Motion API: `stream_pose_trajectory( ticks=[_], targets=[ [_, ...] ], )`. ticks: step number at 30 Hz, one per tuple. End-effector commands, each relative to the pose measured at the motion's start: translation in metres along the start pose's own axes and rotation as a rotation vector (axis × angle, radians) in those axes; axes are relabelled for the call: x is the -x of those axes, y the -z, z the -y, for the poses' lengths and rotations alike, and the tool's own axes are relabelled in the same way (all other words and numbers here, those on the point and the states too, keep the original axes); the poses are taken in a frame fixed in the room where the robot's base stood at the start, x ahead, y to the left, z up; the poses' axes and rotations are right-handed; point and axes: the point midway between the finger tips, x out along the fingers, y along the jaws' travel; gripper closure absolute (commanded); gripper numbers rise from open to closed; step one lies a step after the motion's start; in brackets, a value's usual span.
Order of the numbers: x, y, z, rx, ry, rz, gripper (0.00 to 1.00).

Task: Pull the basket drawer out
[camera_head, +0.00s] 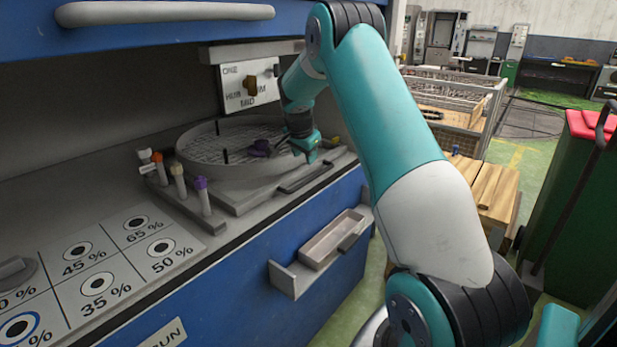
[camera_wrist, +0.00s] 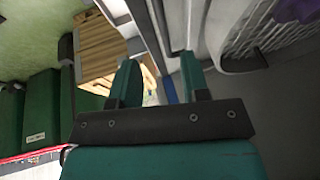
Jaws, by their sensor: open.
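A round grey basket (camera_head: 232,172) with a mesh floor sits on a flat grey sliding plate (camera_head: 245,198) on the counter. A dark bar handle (camera_head: 306,178) lies along the plate's front edge. My gripper (camera_head: 308,157) is open and empty at the basket's front right, just above and behind the handle in this view. In the wrist view my two green fingers (camera_wrist: 161,80) are spread apart, with a grey edge or rail beyond them. The basket's curved wall (camera_wrist: 236,62) shows at upper right there. I cannot tell whether the fingers touch the handle.
A purple piece (camera_head: 259,148) lies in the basket. Several capped tubes (camera_head: 179,180) stand in a rack at left. A small open tray (camera_head: 332,240) juts from the blue cabinet front below. A green bin (camera_head: 570,205) and wooden crates (camera_head: 488,190) stand at right.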

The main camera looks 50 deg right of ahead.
Motion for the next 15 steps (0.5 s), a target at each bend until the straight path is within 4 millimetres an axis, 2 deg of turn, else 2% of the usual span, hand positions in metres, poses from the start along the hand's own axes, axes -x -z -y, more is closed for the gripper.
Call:
stream_pose_trajectory(
  ticks=[3, 9, 15],
  targets=[
    [-0.029, 0.000, -0.001, 0.000, -0.003, 0.002, 0.58],
    [-0.072, 0.000, 0.000, 0.001, -0.002, 0.002, 0.58],
    [-0.102, 0.000, 0.000, 0.002, 0.000, 0.002, 0.58]
  ],
)
